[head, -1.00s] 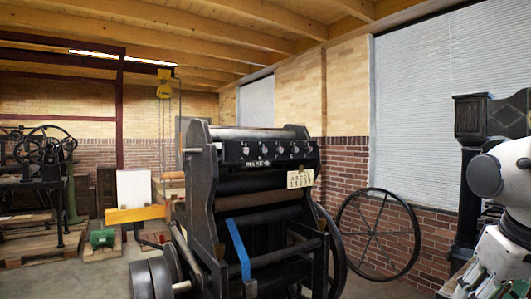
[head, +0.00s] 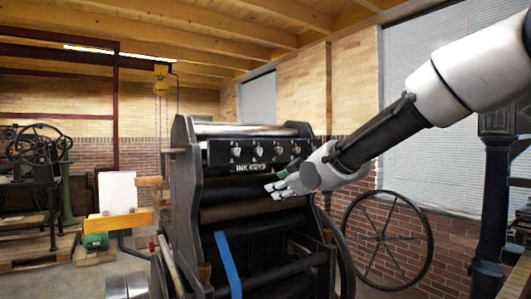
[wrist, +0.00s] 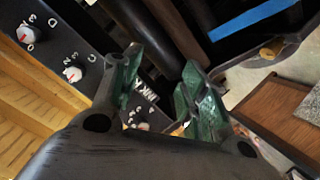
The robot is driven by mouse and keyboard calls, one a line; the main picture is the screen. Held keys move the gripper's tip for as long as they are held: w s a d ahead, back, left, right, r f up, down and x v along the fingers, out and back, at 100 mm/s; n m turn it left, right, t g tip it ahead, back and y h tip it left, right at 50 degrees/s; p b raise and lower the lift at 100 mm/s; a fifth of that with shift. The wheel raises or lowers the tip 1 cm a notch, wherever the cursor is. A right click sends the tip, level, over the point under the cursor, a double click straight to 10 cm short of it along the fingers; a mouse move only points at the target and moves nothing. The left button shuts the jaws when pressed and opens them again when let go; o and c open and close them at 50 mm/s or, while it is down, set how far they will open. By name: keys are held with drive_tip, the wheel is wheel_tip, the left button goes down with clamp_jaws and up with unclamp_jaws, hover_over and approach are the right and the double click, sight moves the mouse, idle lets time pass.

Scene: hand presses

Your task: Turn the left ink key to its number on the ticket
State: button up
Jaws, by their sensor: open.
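The black ink-key panel (head: 220,153) on the press carries a row of pale knobs with small letters below. The left ink key (head: 236,150) is the leftmost knob; its setting is too small to read. My gripper (head: 276,188) is open and empty, below and right of that key, apart from it. In the wrist view its green-tinted fingers (wrist: 160,88) stand apart in front of the tilted panel. The ticket is hidden behind my gripper and arm.
An "INK KEYS" label (head: 248,168) sits under the knobs. The press has dark rollers (head: 225,213) and a blue strip (head: 228,265) below. A large spoked wheel (head: 388,238) stands at the right. Open air lies in front of the panel's left part.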

sight(260, 151)
wheel_tip(260, 151, up, 9)
drive_tip(key=w+a+n+t+y, duration=0.2)
drive_tip(key=n+t+y, duration=0.1)
drive_tip(key=x, duration=0.7)
drive_tip(key=shift+f, duration=0.2)
clamp_jaws()
